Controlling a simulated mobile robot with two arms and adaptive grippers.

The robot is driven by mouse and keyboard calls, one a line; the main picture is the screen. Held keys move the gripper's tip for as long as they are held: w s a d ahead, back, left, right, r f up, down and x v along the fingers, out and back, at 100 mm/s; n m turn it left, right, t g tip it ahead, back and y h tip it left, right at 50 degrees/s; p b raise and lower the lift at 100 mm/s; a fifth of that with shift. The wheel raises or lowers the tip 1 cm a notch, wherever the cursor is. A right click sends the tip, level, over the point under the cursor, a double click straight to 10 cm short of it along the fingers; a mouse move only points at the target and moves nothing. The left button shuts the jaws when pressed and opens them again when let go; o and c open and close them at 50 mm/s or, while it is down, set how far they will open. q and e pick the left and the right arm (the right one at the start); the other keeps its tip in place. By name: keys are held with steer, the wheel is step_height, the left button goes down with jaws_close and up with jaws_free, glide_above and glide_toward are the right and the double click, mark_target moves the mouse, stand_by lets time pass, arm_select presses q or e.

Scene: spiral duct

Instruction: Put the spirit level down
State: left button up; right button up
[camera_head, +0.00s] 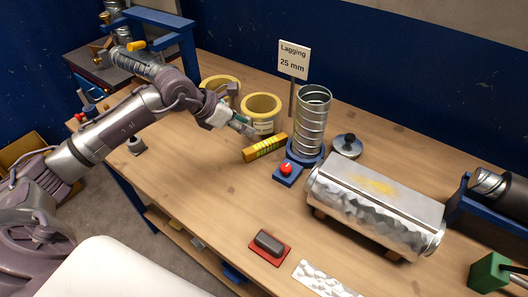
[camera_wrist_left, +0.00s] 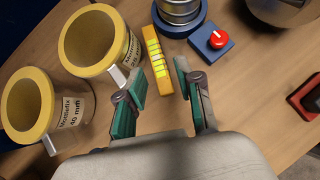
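The spirit level (camera_head: 265,147) is a short yellow bar with bright green-yellow vial markings. It lies on the wooden bench, in front of the yellow-rimmed pots and left of the blue base of the upright spiral duct. My left gripper (camera_head: 246,128) is just behind and left of it. In the left wrist view the level (camera_wrist_left: 157,60) shows beyond and between the two teal-padded fingers (camera_wrist_left: 160,82). The fingers are apart, with nothing visibly clamped between them. The near end of the level comes close to the fingers in that view. My right gripper is not in view.
Two yellow-rimmed pots (camera_head: 261,112) stand beside my left gripper. The spiral duct (camera_head: 312,120), a red button on a blue box (camera_head: 287,172) and a large metal-clad cylinder (camera_head: 375,205) are to the right. The bench front left is clear.

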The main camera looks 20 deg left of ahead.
arm_select(q)
steer(key=a, duration=0.1)
steer(key=p, duration=0.2)
glide_toward(265, 143)
steer(key=w+d+f, duration=0.2)
steer(key=shift+w+n+y, duration=0.25)
steer(key=shift+n+y, duration=0.05)
steer(key=shift+y, duration=0.1)
steer(key=shift+w+d+f+p, duration=0.2)
steer(key=shift+f+p, duration=0.25)
steer(key=shift+f, duration=0.05)
steer(key=p+x, duration=0.1)
steer(key=x, duration=0.2)
steer(key=shift+f+p, duration=0.3)
steer(key=shift+f, duration=0.15)
steer(key=shift+w+d+f, duration=0.2)
steer(key=shift+f, duration=0.2)
steer(key=c, duration=0.5)
steer(key=shift+r, duration=0.1)
jaws_close()
